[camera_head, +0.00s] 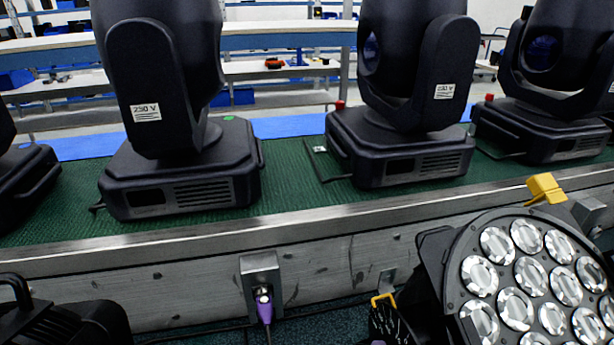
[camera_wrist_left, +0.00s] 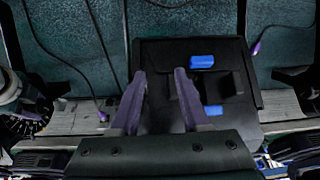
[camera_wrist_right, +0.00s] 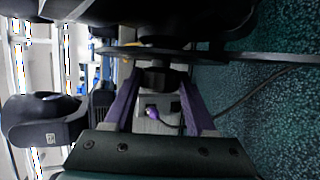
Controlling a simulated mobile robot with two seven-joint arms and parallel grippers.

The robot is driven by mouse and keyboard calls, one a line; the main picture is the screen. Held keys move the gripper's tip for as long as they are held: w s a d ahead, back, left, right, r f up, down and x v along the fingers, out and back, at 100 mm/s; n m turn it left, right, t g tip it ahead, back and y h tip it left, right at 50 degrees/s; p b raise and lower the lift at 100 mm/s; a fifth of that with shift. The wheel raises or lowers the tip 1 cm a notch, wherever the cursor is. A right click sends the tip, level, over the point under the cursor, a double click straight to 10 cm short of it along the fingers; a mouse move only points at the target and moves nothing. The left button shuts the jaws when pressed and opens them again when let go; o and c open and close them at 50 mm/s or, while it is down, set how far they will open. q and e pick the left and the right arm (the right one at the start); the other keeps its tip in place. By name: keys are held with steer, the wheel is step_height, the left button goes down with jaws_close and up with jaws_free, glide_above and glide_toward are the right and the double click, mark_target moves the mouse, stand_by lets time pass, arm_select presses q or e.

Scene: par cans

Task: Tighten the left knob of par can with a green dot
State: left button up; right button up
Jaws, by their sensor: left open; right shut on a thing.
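A black par can (camera_head: 530,282) with several round lenses fills the lower right of the head view. No green dot shows on it from here. In the right wrist view, my right gripper (camera_wrist_right: 160,80) is shut on a dark knob-like part (camera_wrist_right: 160,76) under a dark bracket (camera_wrist_right: 150,53). The tips partly hide this part, and I cannot tell which knob it is. In the left wrist view, my left gripper (camera_wrist_left: 160,74) is open and empty, above a black flat case (camera_wrist_left: 228,130) with blue pieces. Neither gripper shows in the head view.
Several black moving-head lights (camera_head: 180,180) stand on a green-topped bench (camera_head: 290,195) behind the par can. A yellow piece (camera_head: 545,188) sits by the par can's top. A socket with a purple plug (camera_head: 263,300) is on the bench front. Another black fixture (camera_head: 70,325) is at lower left.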

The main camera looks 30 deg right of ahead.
steer(key=shift+d+f, duration=0.1)
stand_by(0.4)
steer(key=o, duration=1.4)
steer(key=shift+c, duration=0.2)
steer(key=v, duration=1)
steer(key=shift+b, duration=0.35)
